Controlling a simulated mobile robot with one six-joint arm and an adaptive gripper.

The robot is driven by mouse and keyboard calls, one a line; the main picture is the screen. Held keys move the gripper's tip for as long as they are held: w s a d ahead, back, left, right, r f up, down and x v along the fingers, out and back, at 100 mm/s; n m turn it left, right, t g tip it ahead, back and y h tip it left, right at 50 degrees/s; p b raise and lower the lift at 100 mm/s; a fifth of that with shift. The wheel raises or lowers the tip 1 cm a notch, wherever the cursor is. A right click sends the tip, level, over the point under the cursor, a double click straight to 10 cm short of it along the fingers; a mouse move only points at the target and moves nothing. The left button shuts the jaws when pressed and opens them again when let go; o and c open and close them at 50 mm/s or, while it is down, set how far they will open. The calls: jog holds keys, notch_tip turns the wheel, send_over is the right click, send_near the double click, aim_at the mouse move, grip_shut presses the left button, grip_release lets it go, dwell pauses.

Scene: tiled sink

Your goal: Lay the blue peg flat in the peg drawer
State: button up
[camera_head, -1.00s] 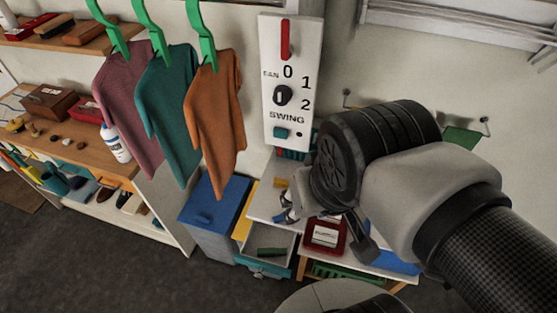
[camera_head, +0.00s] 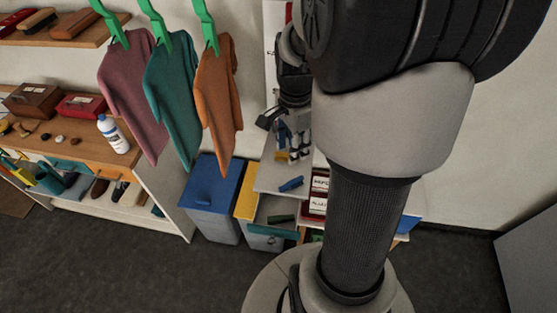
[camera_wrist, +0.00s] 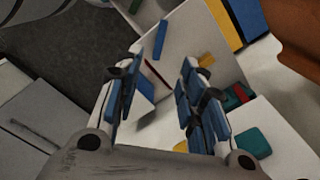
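The blue peg (camera_head: 291,184) lies on the white top of a small unit in the head view. It also shows in the wrist view (camera_wrist: 160,40), beyond the left finger. The open drawer (camera_head: 262,214) is below that top, with a green peg (camera_head: 281,219) lying in it. My gripper (camera_head: 291,148) is above the white top, behind the blue peg in the head view. In the wrist view my gripper (camera_wrist: 161,65) has its fingers spread, with no peg held between them. My arm hides the unit's right part in the head view.
A yellow piece (camera_wrist: 207,60) lies on the white top. A blue-lidded bin (camera_head: 215,185) stands left of the drawer. Hanging shirts (camera_head: 215,100) are above left. Dark floor in front is open.

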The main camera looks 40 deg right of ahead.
jog(key=b, duration=0.2)
send_over(287, 186)
jog(key=f, duration=1.1)
jog(key=shift+s+d+f, duration=0.1)
jog(key=shift+d+f, duration=0.05)
jog(key=shift+d, duration=0.2)
jog(key=f, duration=0.1)
jog(key=f+b, duration=0.1)
jog(key=f, duration=0.3)
jog(key=shift+a+f+b, duration=0.1)
jog(key=shift+a+b, duration=0.2)
jog(key=shift+b, duration=0.05)
jog(key=shift+c, duration=0.6)
grip_shut()
